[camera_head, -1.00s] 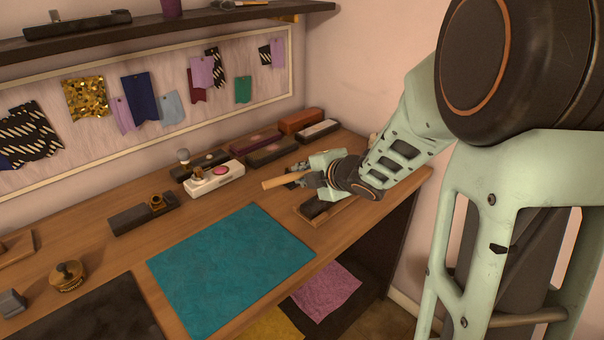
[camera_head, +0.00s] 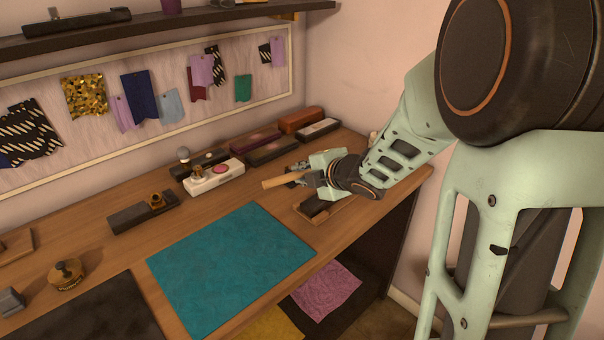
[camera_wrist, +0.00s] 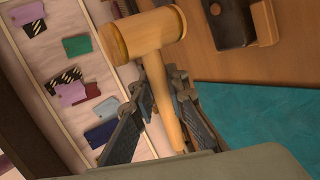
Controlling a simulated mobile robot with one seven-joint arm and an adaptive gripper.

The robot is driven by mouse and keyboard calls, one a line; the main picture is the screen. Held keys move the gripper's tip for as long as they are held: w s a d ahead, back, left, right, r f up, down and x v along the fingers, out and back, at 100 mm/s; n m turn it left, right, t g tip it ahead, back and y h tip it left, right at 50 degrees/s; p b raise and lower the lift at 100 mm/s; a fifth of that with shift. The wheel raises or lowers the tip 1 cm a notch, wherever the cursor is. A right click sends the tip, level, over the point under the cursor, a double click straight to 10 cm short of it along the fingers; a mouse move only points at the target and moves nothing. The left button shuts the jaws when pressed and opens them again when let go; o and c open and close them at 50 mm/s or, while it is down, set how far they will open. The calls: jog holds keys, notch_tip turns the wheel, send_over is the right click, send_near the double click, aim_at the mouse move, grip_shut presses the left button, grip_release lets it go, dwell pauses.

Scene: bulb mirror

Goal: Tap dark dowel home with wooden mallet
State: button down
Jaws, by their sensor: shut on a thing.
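My gripper (camera_head: 308,177) is shut on the wooden mallet and holds it above the right part of the workbench. In the wrist view the mallet head (camera_wrist: 142,34) is a light wooden cylinder at the upper middle. Its handle (camera_wrist: 162,100) runs down between the two dark fingers of the gripper (camera_wrist: 160,118). I cannot pick out the dark dowel for certain in either view.
A teal mat (camera_head: 230,262) covers the bench's middle front. A dark block with a brass fitting (camera_head: 143,213) and a white block with a pink disc (camera_head: 213,178) stand behind it. Several long cases line the back right. A small wooden tray (camera_head: 325,211) lies below my wrist.

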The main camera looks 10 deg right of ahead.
notch_tip(320, 180, down, 6)
jog(key=b, duration=0.5)
jog(key=shift+b, duration=0.4)
notch_tip(320, 180, up, 5)
jog(key=p, duration=0.4)
jog(key=shift+r+p, duration=0.2)
jog(key=shift+p, duration=0.2)
jog(key=shift+f, duration=0.1)
